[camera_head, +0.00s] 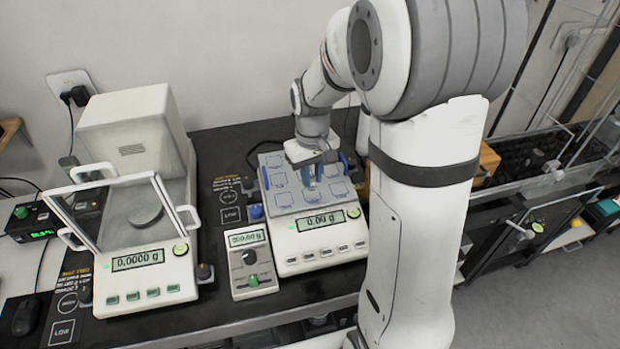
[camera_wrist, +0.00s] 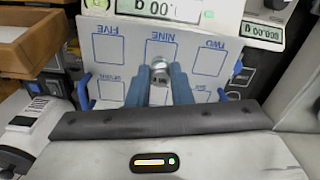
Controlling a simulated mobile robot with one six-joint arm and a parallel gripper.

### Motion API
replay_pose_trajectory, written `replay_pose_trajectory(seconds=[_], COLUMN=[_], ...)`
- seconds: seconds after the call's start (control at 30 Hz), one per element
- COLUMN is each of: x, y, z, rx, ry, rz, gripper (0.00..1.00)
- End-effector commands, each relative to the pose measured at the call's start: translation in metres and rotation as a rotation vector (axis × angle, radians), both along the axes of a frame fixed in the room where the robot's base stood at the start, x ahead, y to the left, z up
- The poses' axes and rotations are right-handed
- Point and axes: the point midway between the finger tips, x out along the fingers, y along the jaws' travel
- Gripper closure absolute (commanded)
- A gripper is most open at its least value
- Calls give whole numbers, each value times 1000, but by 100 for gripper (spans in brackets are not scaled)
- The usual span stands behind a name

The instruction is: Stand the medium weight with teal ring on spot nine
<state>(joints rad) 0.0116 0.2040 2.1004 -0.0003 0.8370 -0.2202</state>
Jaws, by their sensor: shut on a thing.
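My gripper (camera_head: 312,179) is over the pan of the middle balance, pointing down. In the wrist view its two blue fingers (camera_wrist: 160,76) are shut around a small grey metal weight (camera_wrist: 160,68). The weight looks upright, but no teal ring is clear on it. Spot nine (camera_wrist: 160,46), a blue outline labelled NINE, lies just beyond the weight on the white spot plate (camera_wrist: 119,58). Whether the weight touches the plate cannot be told. In the head view the fingers mostly hide the weight.
Spots FIVE (camera_wrist: 107,54) and TWO (camera_wrist: 210,60) flank spot nine. The middle balance (camera_head: 320,245) reads about 0.09 g. A glass-doored balance (camera_head: 140,262) stands left, a small meter (camera_head: 249,264) between.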

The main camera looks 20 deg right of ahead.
Motion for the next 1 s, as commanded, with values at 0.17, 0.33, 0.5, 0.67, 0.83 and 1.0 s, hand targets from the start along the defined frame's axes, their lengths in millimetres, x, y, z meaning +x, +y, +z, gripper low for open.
replay_pose_trajectory(seconds=[0.17,0.33,0.5,0.67,0.83,1.0], x=[0,0,0,0,0,0], y=[0,1,1,1,1,1], z=[-16,-16,-20,-19,-19,-18], rx=[0,0,0,0,0,0], ry=[1,-1,-1,0,0,0], rz=[1,1,1,2,2,3], gripper=[100,100,100,69,59,59])
